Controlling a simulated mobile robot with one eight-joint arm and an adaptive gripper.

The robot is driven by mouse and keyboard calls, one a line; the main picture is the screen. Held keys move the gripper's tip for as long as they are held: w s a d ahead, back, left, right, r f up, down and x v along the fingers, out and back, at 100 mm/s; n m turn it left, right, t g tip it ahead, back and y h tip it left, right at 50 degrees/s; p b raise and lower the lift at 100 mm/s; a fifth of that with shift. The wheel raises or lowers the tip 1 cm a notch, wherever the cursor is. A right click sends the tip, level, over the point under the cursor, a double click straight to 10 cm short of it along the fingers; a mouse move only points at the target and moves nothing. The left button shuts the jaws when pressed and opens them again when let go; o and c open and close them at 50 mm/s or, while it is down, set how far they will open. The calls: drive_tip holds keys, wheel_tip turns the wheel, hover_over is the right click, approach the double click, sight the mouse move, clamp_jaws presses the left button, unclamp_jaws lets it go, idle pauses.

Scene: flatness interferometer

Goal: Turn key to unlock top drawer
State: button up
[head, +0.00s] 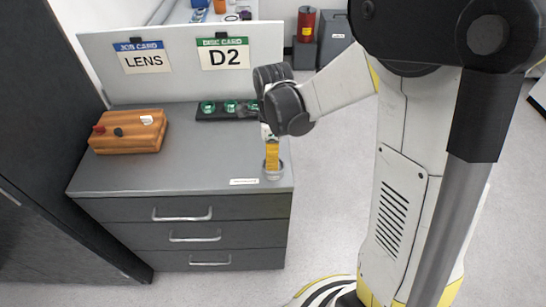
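The grey drawer cabinet has a top drawer (240,207) with a silver handle (183,214); it looks closed. I cannot make out a key or a keyhole on its front. My gripper (270,139) points down over the right end of the cabinet top. A yellow-orange piece (272,156) is directly below it and reaches down to a small round clear dish (274,174). I cannot tell whether this piece is held or part of my gripper. The fingers are too small and covered to read.
An orange box (128,133) with knobs sits at the left of the cabinet top (170,180). Floor is clear before the drawers.

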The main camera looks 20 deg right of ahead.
drive_tip(key=o, duration=1.3)
wheel_tip(320, 180, up, 12)
drive_tip(key=shift+r, duration=0.1)
wheel_tip(320, 180, up, 8)
drive_tip(key=p, duration=0.6)
drive_tip(key=shift+p, duration=0.3)
